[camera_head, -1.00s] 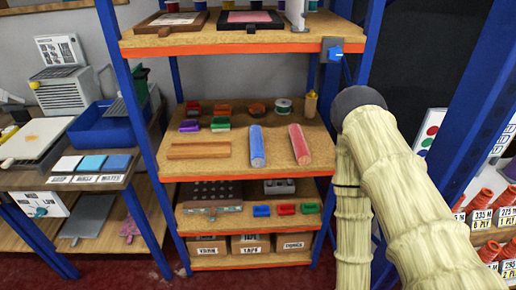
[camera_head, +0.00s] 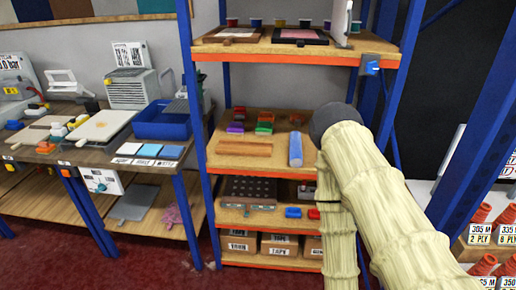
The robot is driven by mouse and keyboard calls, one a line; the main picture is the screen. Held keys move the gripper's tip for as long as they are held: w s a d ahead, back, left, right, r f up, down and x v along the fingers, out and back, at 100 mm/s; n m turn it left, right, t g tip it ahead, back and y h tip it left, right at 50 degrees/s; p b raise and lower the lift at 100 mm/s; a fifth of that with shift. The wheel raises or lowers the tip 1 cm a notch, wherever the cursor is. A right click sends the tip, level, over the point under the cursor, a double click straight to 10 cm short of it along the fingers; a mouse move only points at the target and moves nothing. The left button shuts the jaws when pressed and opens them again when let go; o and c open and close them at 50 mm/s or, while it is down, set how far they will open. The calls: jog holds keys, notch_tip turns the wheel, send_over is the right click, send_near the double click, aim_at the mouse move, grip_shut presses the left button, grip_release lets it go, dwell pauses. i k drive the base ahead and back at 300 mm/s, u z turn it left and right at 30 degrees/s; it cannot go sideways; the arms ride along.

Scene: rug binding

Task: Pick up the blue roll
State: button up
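The blue roll (camera_head: 296,149) lies on the wooden middle shelf (camera_head: 240,163) of the blue-framed rack, its length running front to back. It is just left of my arm's dark rounded joint and shows clear of it. My arm, in a pale ribbed sleeve, rises from the lower right to that joint and folds back down. My gripper is not in view, so its state does not show.
A wooden bar (camera_head: 244,148) lies left of the blue roll, with several small coloured blocks (camera_head: 264,124) behind. The upper shelf (camera_head: 280,52) overhangs. Blue posts (camera_head: 188,120) bound the rack. A workbench with a blue bin (camera_head: 162,122) stands left. Red floor is clear in front.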

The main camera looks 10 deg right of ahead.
aim_at(296, 153)
jog(key=u, duration=1.25)
jog(key=i, duration=1.05)
jog(key=z, duration=1.75)
